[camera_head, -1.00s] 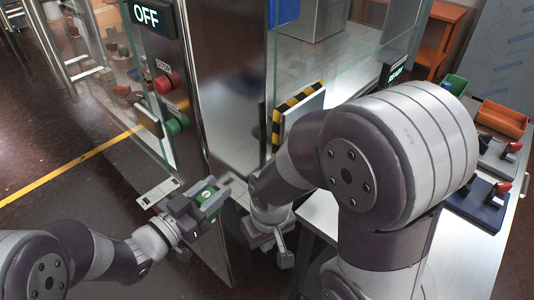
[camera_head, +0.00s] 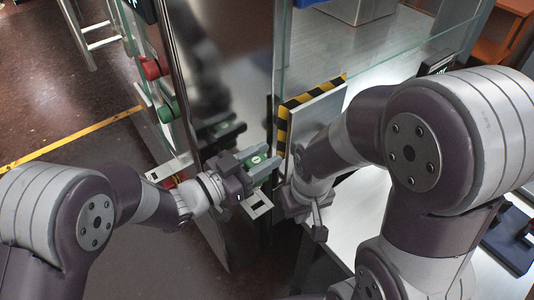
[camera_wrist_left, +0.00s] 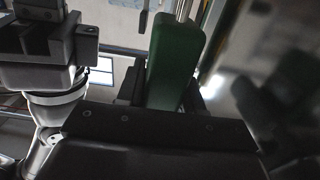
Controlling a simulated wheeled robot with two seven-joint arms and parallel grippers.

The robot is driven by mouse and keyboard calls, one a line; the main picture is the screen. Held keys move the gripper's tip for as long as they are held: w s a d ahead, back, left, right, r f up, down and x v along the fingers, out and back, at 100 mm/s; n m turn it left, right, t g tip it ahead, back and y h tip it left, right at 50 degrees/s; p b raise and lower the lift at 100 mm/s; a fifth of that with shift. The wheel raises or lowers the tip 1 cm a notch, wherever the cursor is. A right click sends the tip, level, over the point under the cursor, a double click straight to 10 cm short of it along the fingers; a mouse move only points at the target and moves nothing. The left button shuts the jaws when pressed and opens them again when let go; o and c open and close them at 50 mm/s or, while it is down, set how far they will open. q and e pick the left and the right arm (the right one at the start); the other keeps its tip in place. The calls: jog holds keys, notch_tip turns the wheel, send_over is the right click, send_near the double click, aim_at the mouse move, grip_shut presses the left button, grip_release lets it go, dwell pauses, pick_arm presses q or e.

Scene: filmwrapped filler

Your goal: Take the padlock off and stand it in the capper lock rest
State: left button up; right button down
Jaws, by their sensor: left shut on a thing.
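My left gripper (camera_head: 264,163) is shut on a green padlock (camera_head: 257,159), held beside the shiny metal post (camera_head: 215,80). In the left wrist view the green padlock body (camera_wrist_left: 175,60) stands between the fingers, and its metal shackle (camera_wrist_left: 184,10) runs out of the top edge. I cannot tell what the shackle's far end touches. My right gripper (camera_head: 306,208) hangs below the striped panel, apart from the padlock; its opening is unclear. A dark blue rest (camera_head: 510,245) is partly visible at the right edge; I cannot read which rest it is.
A striped-edge panel (camera_head: 312,110) and glass panes stand close beyond my grippers. My right arm covers much of the pale table (camera_head: 350,225).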

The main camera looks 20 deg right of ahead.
pick_arm(q)
jog(key=shift+a, duration=0.1)
jog(key=shift+f, duration=0.25)
jog(key=shift+f+b, duration=0.95)
jog(key=shift+b, duration=0.05)
notch_tip(320, 180, down, 2)
jog(key=shift+f+b, duration=0.1)
jog(key=shift+b, duration=0.75)
jog(key=shift+f+b, duration=2.15)
jog(key=shift+f, duration=0.35)
jog(key=shift+f, duration=0.3)
jog(key=o, duration=1.2)
